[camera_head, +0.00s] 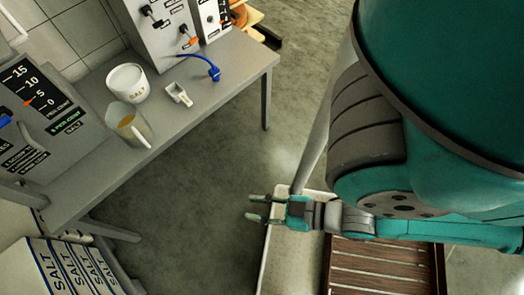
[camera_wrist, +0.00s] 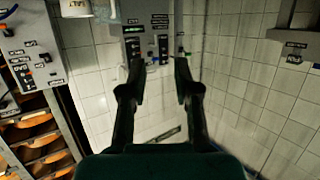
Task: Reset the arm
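My gripper (camera_head: 258,208) is at the end of my teal arm, out over the floor to the right of the grey table. Its two fingers point left in the head view and stand apart with nothing between them. In the wrist view, my gripper (camera_wrist: 160,85) shows both dark fingers spread, with tiled wall and a grey control panel (camera_wrist: 148,38) beyond them. Most of the arm's upper part fills the right side of the head view.
The grey table (camera_head: 215,110) holds a white salt tub (camera_head: 128,82), a clear jug (camera_head: 130,125), a small white scoop (camera_head: 179,95) and a blue-handled tool (camera_head: 205,65). Salt bags (camera_head: 70,268) lie lower left. A pale tray (camera_head: 290,262) and a slatted wooden rack (camera_head: 385,268) lie below my arm.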

